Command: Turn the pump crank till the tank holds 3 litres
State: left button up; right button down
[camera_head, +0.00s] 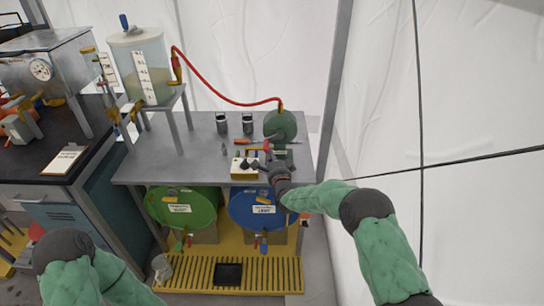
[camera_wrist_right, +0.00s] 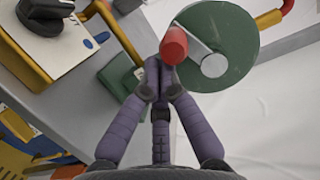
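The clear tank (camera_head: 155,70) stands on a raised stand at the back left, with a white scale (camera_head: 143,76) on its front. I cannot read its liquid level. A red hose (camera_head: 215,92) runs from it to the round green pump (camera_head: 281,124) at the bench's right end. In the right wrist view, the pump's green disc (camera_wrist_right: 235,72) carries a grey crank arm (camera_wrist_right: 200,48) with a red handle (camera_wrist_right: 174,44). My right gripper (camera_wrist_right: 158,68) has its fingertips together beside the handle, apparently touching it; no handle shows between them. My left gripper is out of view.
The grey bench (camera_head: 180,150) holds two dark cups, small tools and a cream box with black knobs (camera_head: 245,167) just left of my right gripper. Below are a green drum (camera_head: 200,207) and a blue drum (camera_head: 245,215). White tent wall lies to the right.

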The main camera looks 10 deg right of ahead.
jog(key=shift+w+a+r+m, duration=0.1)
jog(key=shift+a+r+m, duration=0.15)
jog(key=shift+m, duration=0.25)
jog(key=shift+a+r, duration=0.25)
dwell(1.5)
dwell(0.8)
jog(key=s, duration=0.7)
jog(key=shift+s+f, duration=0.15)
jog(key=shift+s, duration=0.1)
